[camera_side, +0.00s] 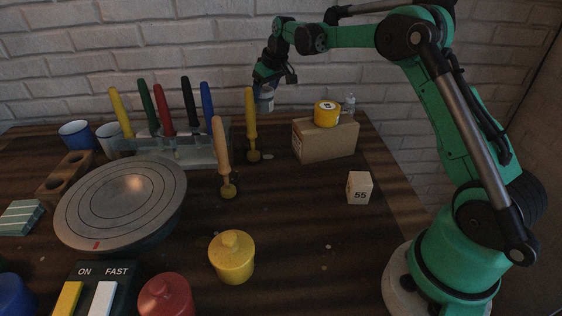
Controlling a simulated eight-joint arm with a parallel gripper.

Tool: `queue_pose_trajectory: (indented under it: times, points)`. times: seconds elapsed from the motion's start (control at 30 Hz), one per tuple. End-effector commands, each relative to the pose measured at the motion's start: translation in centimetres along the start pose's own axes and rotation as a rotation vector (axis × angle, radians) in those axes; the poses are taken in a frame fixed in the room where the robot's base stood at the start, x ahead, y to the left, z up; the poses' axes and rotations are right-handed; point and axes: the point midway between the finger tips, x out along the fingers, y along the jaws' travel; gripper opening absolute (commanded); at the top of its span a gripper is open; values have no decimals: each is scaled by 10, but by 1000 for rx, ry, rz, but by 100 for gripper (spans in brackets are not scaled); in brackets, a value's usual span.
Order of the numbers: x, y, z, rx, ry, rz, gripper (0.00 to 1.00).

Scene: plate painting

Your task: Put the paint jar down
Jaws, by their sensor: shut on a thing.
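My gripper (266,84) is at the back of the table, high up near the brick wall, pointing down. It is shut on a small pale, bluish-white jar (265,101), which looks like the paint jar. The jar hangs behind the upright yellow-handled tool and appears to be above the table. The fingers hide part of the jar, and it is small and dim here. Lidded pots stand at the front: a yellow pot (232,259), a red pot (166,298) and a blue pot (12,296) cut off at the left edge.
A cardboard box (325,141) with a yellow round item (326,114) on it stands right of the gripper. A tool rack (180,152) with upright handles and a round turntable (122,200) fill the left. A cube marked 55 (359,188) sits right; table around it is clear.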

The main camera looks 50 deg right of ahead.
Motion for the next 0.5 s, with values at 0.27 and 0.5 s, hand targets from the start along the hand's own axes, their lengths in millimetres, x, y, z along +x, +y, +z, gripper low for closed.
queue_pose_trajectory:
  times: [0.27, 0.5]
  points:
    - [38, 0, 15, 0, 0, 0, 0]
    - [66, 0, 27, 0, 1, 0, 0]
